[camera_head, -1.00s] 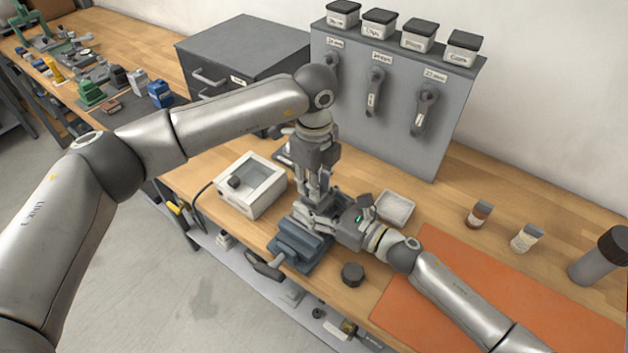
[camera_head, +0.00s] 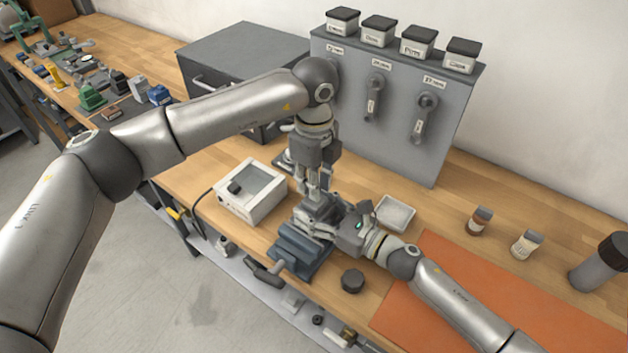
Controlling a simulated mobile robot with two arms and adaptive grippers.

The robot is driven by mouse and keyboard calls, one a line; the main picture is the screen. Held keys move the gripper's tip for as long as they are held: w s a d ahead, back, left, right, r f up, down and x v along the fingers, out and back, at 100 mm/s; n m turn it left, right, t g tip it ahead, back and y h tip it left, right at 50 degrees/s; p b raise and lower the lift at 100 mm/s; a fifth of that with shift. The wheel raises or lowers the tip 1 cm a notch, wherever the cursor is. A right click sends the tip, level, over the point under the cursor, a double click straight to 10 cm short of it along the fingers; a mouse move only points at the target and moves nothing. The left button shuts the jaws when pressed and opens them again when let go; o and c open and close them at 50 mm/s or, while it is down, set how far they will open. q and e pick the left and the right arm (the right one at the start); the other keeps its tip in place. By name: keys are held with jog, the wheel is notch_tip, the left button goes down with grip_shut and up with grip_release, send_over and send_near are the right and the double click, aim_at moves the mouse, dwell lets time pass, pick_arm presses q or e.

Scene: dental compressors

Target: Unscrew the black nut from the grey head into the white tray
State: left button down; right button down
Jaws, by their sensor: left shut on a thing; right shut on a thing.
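My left gripper (camera_head: 318,190) points straight down above the blue-grey vise (camera_head: 301,252). My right gripper (camera_head: 328,212) reaches in from the right, low beside the vise, with its tips close to those of the left. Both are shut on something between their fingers. The grey head and the black nut cannot be made out there; the fingers hide that spot. The small white tray (camera_head: 412,216) lies on the bench just behind my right gripper, and no nut shows in it.
A white box with a window (camera_head: 262,209) stands left of the vise. A round black piece (camera_head: 352,280) sits on the bench in front. An orange mat (camera_head: 440,312) lies at the right, with two small jars (camera_head: 479,220) behind it. A grey panel with wrenches (camera_head: 388,134) stands behind.

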pick_arm(q)
jog(key=shift+r, duration=2)
pick_arm(e)
jog(key=shift+c, duration=2)
grip_release()
